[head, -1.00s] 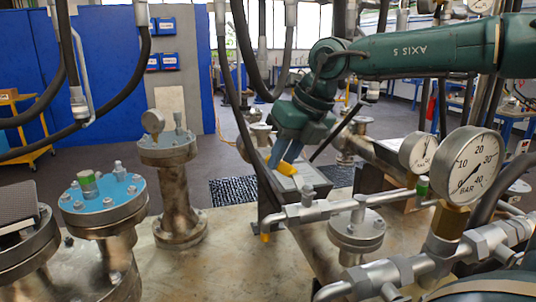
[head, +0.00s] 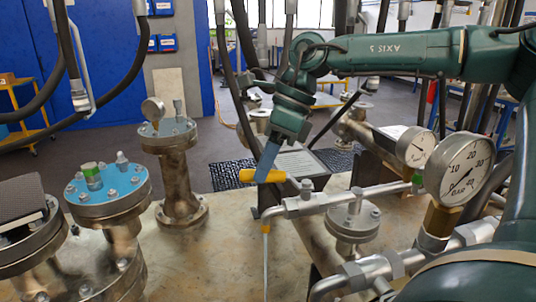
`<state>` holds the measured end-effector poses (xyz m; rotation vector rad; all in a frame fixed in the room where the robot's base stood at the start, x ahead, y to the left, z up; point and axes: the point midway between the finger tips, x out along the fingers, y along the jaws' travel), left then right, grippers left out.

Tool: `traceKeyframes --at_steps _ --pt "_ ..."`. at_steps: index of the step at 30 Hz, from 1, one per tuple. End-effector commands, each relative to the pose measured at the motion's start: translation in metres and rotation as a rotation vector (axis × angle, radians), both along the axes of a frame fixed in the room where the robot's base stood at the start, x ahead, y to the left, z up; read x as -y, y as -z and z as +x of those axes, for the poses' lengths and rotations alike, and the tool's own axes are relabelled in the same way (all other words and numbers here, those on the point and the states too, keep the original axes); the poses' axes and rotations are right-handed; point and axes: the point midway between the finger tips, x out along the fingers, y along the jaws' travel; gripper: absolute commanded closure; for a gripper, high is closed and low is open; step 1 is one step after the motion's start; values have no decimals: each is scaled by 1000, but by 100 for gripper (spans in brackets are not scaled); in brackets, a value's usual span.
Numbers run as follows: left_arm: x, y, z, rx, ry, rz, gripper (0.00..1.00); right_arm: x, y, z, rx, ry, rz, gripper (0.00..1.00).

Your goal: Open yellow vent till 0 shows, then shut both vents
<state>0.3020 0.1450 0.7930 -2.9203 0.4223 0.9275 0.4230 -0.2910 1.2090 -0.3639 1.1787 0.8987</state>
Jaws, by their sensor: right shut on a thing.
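My right gripper (head: 268,164) reaches down from the upper right and is shut on a yellow vent handle (head: 248,175), which lies crosswise. Below the pipe end a small yellow nozzle (head: 265,228) has a thin pale streak (head: 266,265) running straight down from it. The large BAR gauge (head: 469,157) at the right has its needle at the lower left, toward the low end; the exact reading is too small to tell. A smaller gauge (head: 416,146) stands behind it, its reading unclear. I cannot make out a second vent handle. My left gripper is out of view.
Silvery pipework (head: 340,199) with a flanged fitting (head: 352,222) runs below and right of the gripper. Blue-topped flanged vessels (head: 108,190) stand at the left, one with a small gauge (head: 153,109). Dark hoses (head: 140,60) hang at the upper left.

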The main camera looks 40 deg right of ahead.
Motion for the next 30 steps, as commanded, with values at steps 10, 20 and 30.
traceKeyframes --at_steps 10,20,30 --pt "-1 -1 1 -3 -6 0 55 -10 -1 -13 1 -230 -1 100" --pt "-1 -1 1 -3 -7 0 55 -13 0 -19 1 -319 0 100" --pt "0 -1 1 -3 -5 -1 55 -13 0 -20 0 -329 -1 100"
